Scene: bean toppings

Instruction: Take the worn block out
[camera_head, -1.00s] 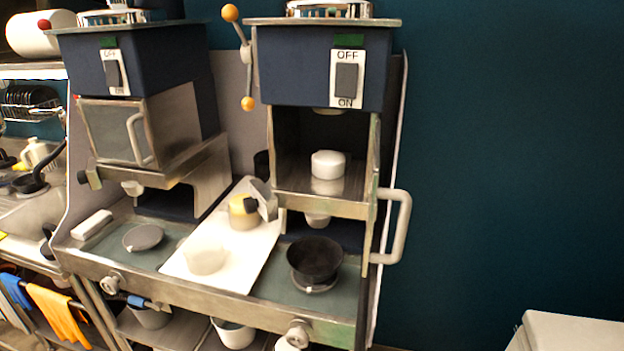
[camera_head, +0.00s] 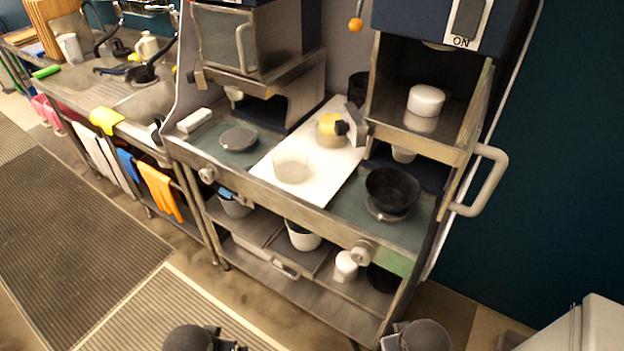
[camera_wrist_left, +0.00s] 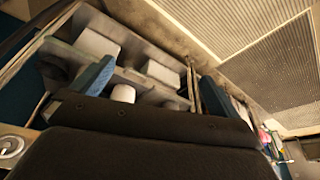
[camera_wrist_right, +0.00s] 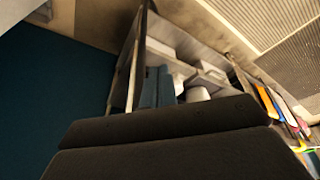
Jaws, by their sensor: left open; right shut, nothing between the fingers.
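A white round block (camera_head: 426,99) sits on the metal floor of the open chamber in the right machine (camera_head: 425,30). I cannot tell from its look whether it is the worn one. The machine's door stands open, with a pale handle (camera_head: 488,182) at its right. My left gripper shows in the left wrist view with its blue fingers (camera_wrist_left: 152,88) spread apart and empty. My right gripper shows in the right wrist view with its blue fingers (camera_wrist_right: 157,88) together, nothing between them. In the head view only dark parts of my arms show at the bottom edge, well below the chamber.
A black bowl (camera_head: 392,190) stands on the counter below the chamber. A white board (camera_head: 262,172) holds a pale cup (camera_head: 291,164) and a yellow-topped item (camera_head: 330,128). The left machine (camera_head: 245,40) has its door shut. Open floor lies in front.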

